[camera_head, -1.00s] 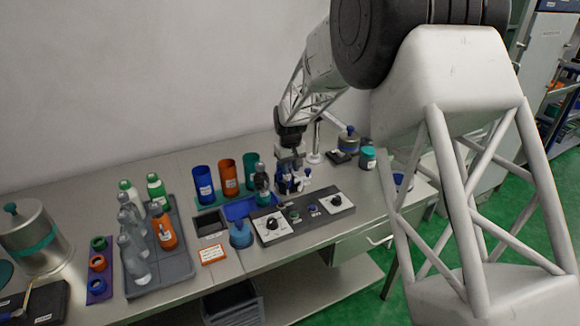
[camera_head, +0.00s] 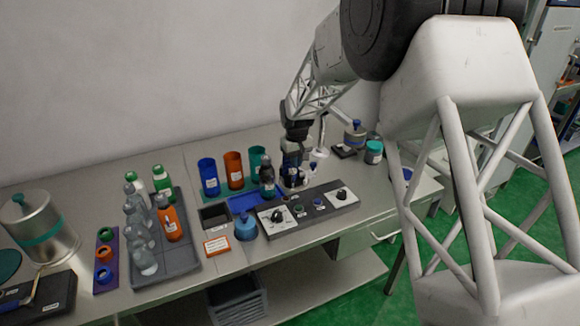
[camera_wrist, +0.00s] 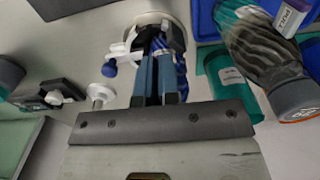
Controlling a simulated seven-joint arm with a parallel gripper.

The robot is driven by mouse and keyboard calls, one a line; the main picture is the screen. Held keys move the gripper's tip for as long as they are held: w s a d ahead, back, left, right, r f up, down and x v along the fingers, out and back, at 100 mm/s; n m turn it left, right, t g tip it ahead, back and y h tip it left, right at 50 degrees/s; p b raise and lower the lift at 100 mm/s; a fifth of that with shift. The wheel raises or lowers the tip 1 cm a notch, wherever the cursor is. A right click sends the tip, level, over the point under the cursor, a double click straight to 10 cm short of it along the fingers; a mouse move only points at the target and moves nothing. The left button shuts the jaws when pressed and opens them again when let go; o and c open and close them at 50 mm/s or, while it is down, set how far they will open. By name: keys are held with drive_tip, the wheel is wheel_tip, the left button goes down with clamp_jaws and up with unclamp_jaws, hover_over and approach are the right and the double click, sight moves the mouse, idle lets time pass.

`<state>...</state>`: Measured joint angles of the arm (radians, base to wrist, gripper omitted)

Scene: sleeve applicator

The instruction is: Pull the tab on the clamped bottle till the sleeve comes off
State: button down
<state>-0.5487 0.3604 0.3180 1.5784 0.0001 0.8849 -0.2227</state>
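The clamped bottle seems to be the one with a blue ribbed sleeve (camera_wrist: 181,76); in the wrist view it is partly hidden behind my fingers. White clamp parts with a blue knob (camera_wrist: 109,70) stand beside it. My gripper (camera_wrist: 157,50) points down at this bottle, its two blue-grey fingers close together with a narrow dark gap. In the head view my gripper (camera_head: 293,160) is over the clamp, among blue and white parts (camera_head: 301,179). The pull tab cannot be made out, nor whether the fingers hold it.
A dark-sleeved bottle (camera_wrist: 262,50) is close to my gripper's right in the wrist view. Blue, orange and teal cups (camera_head: 234,170) stand behind. A control panel (camera_head: 318,210) lies in front. A grey tray of bottles (camera_head: 180,268) is left.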

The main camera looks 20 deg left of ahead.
drive_tip(key=shift+s+d, duration=1.45)
drive_tip(key=shift+s, duration=0.05)
idle(1.2)
drive_tip(key=shift+r, duration=0.15)
wheel_tip(320, 180, up, 7)
drive_tip(key=shift+s+d, duration=0.35)
idle(1.1)
drive_tip(key=shift+s+d, duration=0.1)
idle(0.6)
drive_tip(key=shift+s+d, duration=1.75)
drive_tip(key=shift+a, duration=0.1)
